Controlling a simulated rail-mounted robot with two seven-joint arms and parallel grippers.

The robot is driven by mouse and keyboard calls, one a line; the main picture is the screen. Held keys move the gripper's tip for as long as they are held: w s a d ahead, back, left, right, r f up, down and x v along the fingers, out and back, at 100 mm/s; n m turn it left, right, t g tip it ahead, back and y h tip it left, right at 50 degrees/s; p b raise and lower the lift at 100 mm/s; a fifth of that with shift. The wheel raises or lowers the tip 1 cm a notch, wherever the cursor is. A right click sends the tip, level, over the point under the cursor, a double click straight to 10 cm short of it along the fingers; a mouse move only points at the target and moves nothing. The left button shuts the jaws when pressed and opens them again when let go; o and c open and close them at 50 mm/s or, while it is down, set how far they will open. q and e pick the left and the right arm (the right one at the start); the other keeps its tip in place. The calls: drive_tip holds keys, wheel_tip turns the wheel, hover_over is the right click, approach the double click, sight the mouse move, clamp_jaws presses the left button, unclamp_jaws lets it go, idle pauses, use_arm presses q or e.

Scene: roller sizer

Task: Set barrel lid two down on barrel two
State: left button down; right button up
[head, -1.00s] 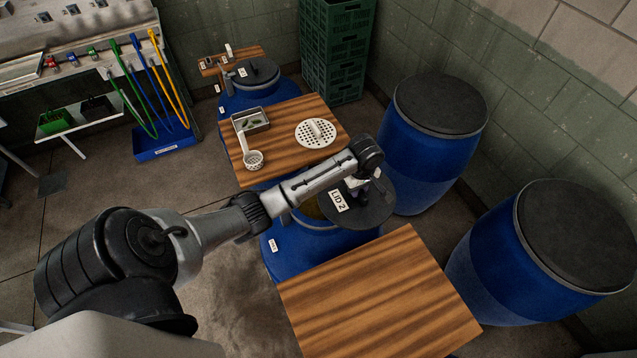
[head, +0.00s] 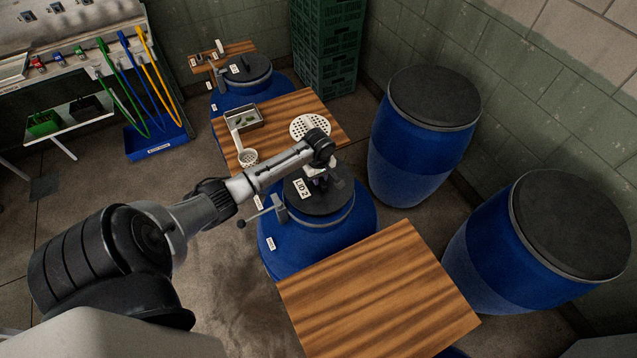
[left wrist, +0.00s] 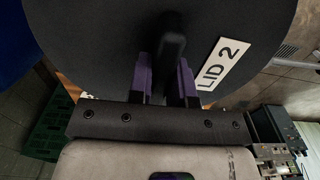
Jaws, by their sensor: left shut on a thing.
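The black round barrel lid two (head: 325,200), marked LID 2, lies over the mouth of the blue barrel two (head: 320,240) in the head view. It looks level and roughly centred, but I cannot tell whether it touches the rim all round. My left gripper (head: 318,178) is above the lid and shut on its handle. In the left wrist view the purple-padded fingers (left wrist: 167,80) stand on both sides of the dark handle, with the lid (left wrist: 90,45) filling the upper part. My right gripper is not in view.
Two closed blue barrels (head: 420,140) (head: 530,250) stand at right.

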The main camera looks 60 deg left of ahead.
use_arm(q)
drive_tip(key=shift+f, duration=1.95)
drive_tip(key=shift+f, duration=0.25)
drive_tip(key=shift+f, duration=0.35)
drive_tip(key=c, duration=1.1)
unclamp_jaws()
drive_tip(key=shift+o, duration=0.2)
